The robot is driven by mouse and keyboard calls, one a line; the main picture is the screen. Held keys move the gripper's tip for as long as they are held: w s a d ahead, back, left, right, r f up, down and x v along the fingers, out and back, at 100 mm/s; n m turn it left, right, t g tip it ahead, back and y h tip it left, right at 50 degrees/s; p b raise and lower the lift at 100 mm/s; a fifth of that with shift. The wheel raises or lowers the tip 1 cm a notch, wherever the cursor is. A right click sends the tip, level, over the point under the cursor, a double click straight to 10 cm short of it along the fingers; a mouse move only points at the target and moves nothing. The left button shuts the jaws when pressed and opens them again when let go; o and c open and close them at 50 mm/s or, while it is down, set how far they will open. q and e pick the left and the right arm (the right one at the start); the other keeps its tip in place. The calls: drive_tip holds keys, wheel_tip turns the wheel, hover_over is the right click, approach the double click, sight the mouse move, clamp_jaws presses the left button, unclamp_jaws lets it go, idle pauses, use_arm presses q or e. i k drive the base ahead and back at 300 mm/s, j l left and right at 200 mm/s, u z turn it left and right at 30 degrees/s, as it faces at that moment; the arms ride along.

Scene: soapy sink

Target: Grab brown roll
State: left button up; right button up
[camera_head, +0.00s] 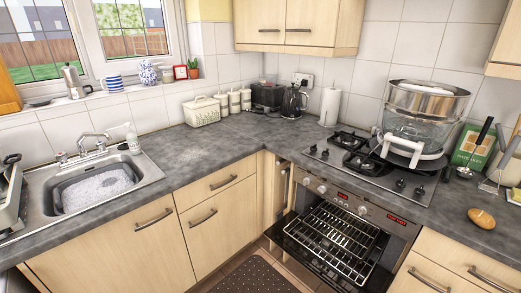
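The brown roll (481,218), a small rounded golden-brown bread roll with a pale mark on top, lies on the dark grey worktop at the right, beyond the hob's right side. Nothing covers it and nothing touches it except the worktop. Neither my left gripper nor my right gripper can be made out in the head view.
A green book (474,146) and utensils stand behind the roll. The soapy sink (95,188) is left; middle worktop (205,160) is clear.

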sight(484, 220)
drive_tip(key=z, duration=1.85)
drive_tip(key=i+u, duration=0.1)
drive_tip(key=i+l, duration=0.05)
